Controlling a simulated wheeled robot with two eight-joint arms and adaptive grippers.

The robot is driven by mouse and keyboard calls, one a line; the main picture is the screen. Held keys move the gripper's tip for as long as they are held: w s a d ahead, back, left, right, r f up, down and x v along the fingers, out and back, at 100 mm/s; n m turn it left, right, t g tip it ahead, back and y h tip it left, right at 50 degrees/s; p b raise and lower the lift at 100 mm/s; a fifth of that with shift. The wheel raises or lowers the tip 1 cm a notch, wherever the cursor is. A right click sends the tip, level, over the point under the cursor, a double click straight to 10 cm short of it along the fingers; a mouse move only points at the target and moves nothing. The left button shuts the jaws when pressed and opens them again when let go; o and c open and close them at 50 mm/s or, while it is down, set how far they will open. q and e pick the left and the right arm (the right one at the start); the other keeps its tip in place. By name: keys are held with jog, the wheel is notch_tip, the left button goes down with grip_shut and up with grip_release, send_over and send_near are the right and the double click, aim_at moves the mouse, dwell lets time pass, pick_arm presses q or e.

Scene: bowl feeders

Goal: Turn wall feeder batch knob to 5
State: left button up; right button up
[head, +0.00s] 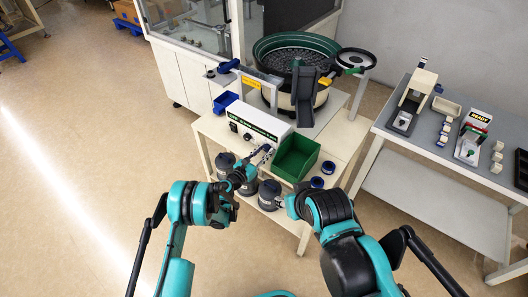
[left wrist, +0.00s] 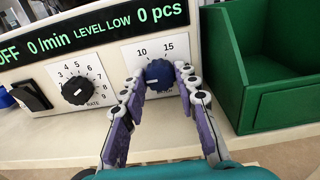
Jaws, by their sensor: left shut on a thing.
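The wall feeder's white control box (head: 255,128) has a dark display with green text. The left wrist view shows the text "OFF 0/min LEVEL LOW 0 pcs" on the display (left wrist: 90,33). The blue batch knob (left wrist: 159,73) sits on a white dial plate; 10 and 15 show above it, and the rest of its scale is hidden by my fingers. Its white mark points left. My left gripper (left wrist: 161,76) is shut on this knob, one finger on each side; in the head view it is at the box front (head: 264,153). My right arm shows, but its fingers do not.
A black rate knob (left wrist: 77,91) and a black switch (left wrist: 32,95) are left of the batch knob. A green bin (head: 297,157) stands close on the right. The bowl feeder (head: 296,48) is behind. A side table (head: 450,112) with stations stands at right.

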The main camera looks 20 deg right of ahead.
pick_arm(q)
jog(key=o, duration=1.2)
jog(key=shift+c, duration=0.2)
jog(key=shift+r, duration=0.1)
notch_tip(320, 180, up, 10)
jog(key=shift+f, duration=0.1)
